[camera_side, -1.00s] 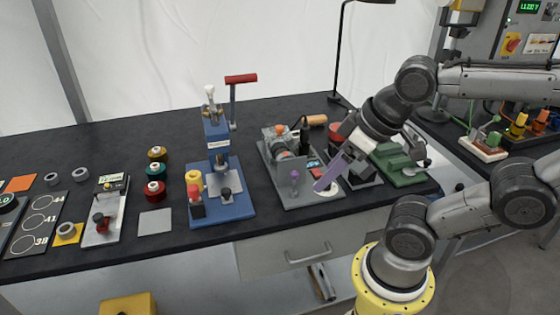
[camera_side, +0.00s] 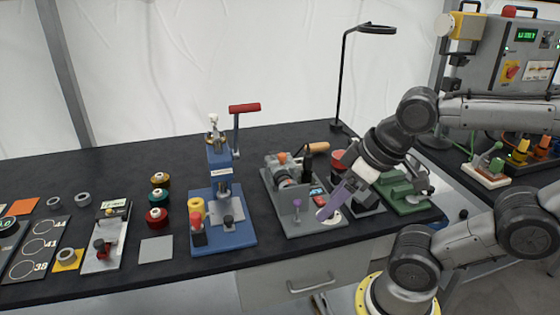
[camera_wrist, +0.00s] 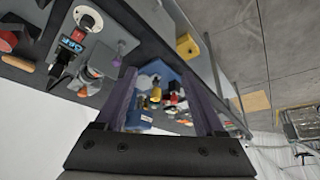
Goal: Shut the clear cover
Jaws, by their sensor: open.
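My gripper (camera_side: 324,214) has long purple fingers and is open and empty. In the side view it points down and left, over the right part of a grey machine plate (camera_side: 284,222). In the wrist view the gap between its fingertips (camera_wrist: 158,76) shows only distant bench items. The plate carries a motor-like unit (camera_side: 287,172), a small purple knob (camera_side: 297,204), a red-and-blue switch panel (camera_side: 318,192) and a white disc (camera_side: 332,216). The plate (camera_wrist: 98,98) is left of the fingers in the wrist view. I cannot clearly make out the clear cover in either view.
A blue press (camera_side: 220,195) with a red-handled lever stands left of the plate. A green device (camera_side: 405,190) sits to its right. Thread spools (camera_side: 157,218) and a lamp (camera_side: 342,90) are on the black bench. Bare bench lies at the left rear.

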